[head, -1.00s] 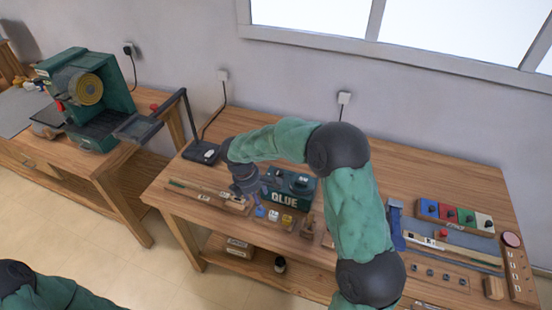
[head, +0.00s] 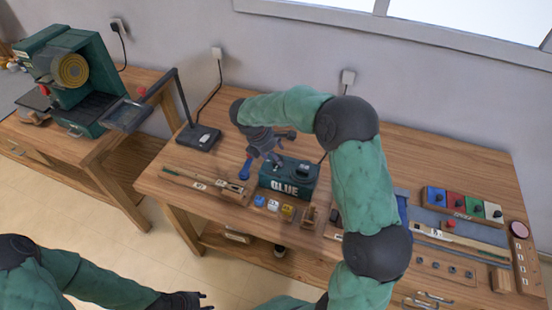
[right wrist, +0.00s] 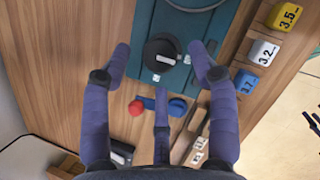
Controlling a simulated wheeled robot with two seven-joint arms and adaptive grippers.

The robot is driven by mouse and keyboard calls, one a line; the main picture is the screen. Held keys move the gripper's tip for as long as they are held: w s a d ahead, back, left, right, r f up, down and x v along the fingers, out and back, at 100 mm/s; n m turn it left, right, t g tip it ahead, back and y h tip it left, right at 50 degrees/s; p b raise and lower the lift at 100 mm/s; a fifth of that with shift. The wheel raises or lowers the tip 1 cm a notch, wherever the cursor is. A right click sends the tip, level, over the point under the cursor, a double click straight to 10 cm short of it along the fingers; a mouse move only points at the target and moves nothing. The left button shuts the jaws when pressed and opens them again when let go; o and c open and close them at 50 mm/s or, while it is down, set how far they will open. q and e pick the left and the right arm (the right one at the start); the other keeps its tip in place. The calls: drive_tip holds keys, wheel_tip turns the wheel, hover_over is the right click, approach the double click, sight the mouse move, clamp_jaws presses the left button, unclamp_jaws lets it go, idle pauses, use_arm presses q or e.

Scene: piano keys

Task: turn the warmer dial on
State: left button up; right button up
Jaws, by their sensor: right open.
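The glue warmer is a dark teal box marked GLUE (head: 287,188) on the bench; its top also shows in the right wrist view (right wrist: 146,22). Its round black dial (right wrist: 160,52), with white marks beside it, sits between my right gripper's fingertips in that view. My right gripper (right wrist: 160,48) is open and empty, one finger on each side of the dial; I cannot tell whether they touch it. In the head view my right gripper (head: 262,158) is over the warmer's left end and hides part of it. My left gripper (head: 203,301) is low at the bottom edge, fingers apart and empty.
Numbered blocks (head: 273,205) stand in front of the warmer. A lamp (head: 198,137) stands to its left. A red ball (right wrist: 136,108) and a blue piece lie close by in the wrist view. A colored switch box (head: 464,205) is at the right.

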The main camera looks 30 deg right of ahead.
drive_tip(key=shift+x, duration=1)
drive_tip(key=c, duration=1.1)
drive_tip(key=shift+c, duration=0.3)
